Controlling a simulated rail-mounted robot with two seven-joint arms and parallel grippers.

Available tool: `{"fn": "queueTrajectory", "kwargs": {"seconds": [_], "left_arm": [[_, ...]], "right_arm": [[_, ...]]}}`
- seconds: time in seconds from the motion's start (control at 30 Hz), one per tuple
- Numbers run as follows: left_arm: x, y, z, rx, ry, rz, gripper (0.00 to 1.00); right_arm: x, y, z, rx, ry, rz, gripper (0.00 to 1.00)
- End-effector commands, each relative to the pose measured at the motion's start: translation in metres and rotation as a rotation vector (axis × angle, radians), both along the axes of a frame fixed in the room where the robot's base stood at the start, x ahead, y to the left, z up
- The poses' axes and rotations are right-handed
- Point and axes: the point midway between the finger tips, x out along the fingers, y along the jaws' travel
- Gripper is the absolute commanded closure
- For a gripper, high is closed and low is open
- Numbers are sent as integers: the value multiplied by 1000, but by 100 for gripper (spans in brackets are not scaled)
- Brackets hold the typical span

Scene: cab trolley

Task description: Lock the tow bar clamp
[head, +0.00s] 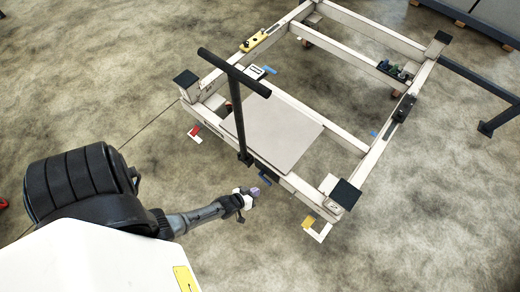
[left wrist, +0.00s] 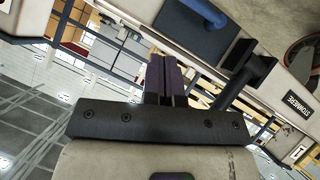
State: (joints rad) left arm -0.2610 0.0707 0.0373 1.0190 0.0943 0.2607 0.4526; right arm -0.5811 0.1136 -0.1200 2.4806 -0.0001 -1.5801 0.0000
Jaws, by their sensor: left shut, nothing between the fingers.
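The black T-shaped tow bar (head: 237,110) stands upright at the near edge of the white trolley frame (head: 290,180). A small blue lever (head: 264,180) sits low beside its foot, probably the clamp's handle. A blue bar-like part on a dark plate shows at the top of the left wrist view (left wrist: 205,12). A black post-like part (left wrist: 247,75) is close to its right. My left gripper (head: 254,193) is just in front of the trolley's near edge, below the blue lever. Its fingers (left wrist: 163,70) are shut, empty and apart from the blue part. My right gripper is out of view.
A grey board (head: 280,130) lies on the trolley frame behind the tow bar. Dark corner pads (head: 345,194) stand at the frame's corners. A dark rail (head: 480,75) is at the right.

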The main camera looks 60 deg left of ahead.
Motion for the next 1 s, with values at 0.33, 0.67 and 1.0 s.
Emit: {"fn": "queueTrajectory", "kwargs": {"seconds": [0.33, 0.67, 1.0], "left_arm": [[-12, -4, 8, 0, 0, 0, 100], [-12, -4, 8, 0, 0, 0, 100], [-12, -4, 8, 8, 1, -5, 100]], "right_arm": [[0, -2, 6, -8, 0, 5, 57], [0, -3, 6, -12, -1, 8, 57], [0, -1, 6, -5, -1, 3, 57]]}}
